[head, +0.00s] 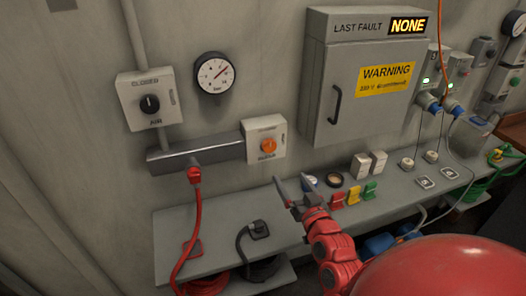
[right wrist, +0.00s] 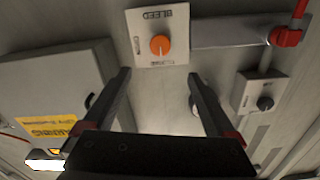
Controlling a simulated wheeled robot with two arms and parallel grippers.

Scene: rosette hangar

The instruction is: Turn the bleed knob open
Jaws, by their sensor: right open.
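The orange bleed knob (head: 267,147) sits on a pale square plate on the wall, at the right end of a grey metal duct. In the right wrist view the orange knob (right wrist: 160,45) shows just beyond the fingertips, under an upside-down "BLEED" label. My right gripper (head: 291,189) is open and empty, its two dark fingers pointing up toward the wall, below and right of the knob plate in the head view. In the right wrist view the open fingers (right wrist: 160,76) are spread to either side of the knob's line, not touching it. My left gripper is not in view.
A box with a black knob (head: 150,103) and a round gauge (head: 215,73) are on the wall to the left. A grey cabinet (head: 350,110) is to the right. A red hose (head: 197,215) hangs from the duct. The shelf (head: 220,255) below holds several small items.

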